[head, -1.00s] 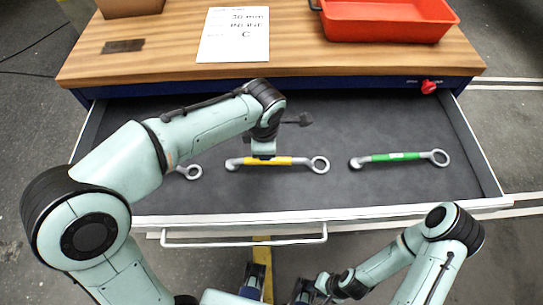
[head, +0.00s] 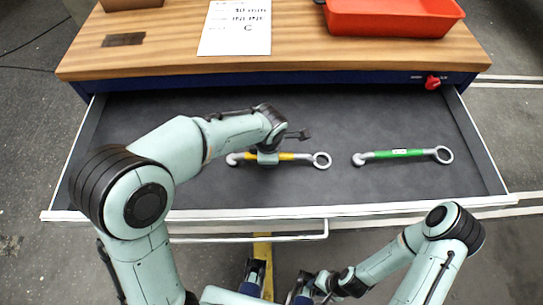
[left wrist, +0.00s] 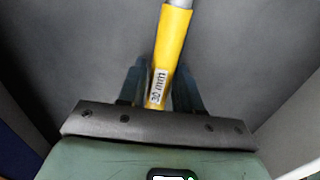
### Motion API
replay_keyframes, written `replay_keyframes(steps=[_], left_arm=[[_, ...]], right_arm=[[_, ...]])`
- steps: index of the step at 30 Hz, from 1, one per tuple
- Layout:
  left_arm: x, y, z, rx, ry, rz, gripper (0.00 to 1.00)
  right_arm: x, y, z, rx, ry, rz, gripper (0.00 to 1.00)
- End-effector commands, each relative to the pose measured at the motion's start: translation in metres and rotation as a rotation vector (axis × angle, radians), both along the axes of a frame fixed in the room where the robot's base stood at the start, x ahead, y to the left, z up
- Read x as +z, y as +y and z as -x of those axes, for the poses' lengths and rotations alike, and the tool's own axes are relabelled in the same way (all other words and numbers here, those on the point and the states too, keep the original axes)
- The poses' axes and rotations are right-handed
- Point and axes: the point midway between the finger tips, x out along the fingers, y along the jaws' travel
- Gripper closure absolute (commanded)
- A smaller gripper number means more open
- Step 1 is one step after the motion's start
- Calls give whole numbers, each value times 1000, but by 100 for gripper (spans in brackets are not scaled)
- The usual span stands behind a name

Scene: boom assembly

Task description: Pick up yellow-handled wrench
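The yellow-handled wrench (head: 287,157) lies in the open drawer, its ring end to the right, in the head view. My left gripper (head: 268,158) is at the wrench and covers part of its handle. In the left wrist view, the yellow handle (left wrist: 172,45) with a "30 mm" label runs between the two dark fingers of my left gripper (left wrist: 160,85). The fingers stand on either side of it and look open; contact is hard to tell. My right gripper (head: 277,283) is low in the head view, outside the drawer, empty, with its fingers apart.
A green-handled wrench (head: 402,154) lies to the right in the same drawer (head: 340,195). The wooden top (head: 165,60) above carries a paper sign (head: 235,30) and a red bin (head: 395,17). The drawer floor around the wrenches is clear.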

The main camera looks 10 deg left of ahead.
Motion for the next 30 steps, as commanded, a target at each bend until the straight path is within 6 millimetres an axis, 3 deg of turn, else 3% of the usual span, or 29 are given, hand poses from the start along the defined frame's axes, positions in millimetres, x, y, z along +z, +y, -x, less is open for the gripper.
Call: replay_keyframes(steps=[1, 4, 14, 20, 26, 30], left_arm=[[0, 0, 0, 0, 0, 0, 66], [0, 0, 0, 0, 0, 0, 99], [2, 0, 0, 0, -2, 1, 100], [17, 0, -1, 0, -5, 3, 100], [56, -1, -2, 0, -8, 4, 100], [97, -1, -1, 0, -9, 6, 100]], right_arm=[[0, 0, 0, 0, 0, 0, 66], [0, 0, 0, 0, 0, 0, 66], [0, 0, 0, 0, 0, 0, 66], [3, 0, -1, 0, -1, 0, 66], [9, 0, -2, 0, -3, 0, 66], [15, 0, -4, 0, -6, 0, 66]])
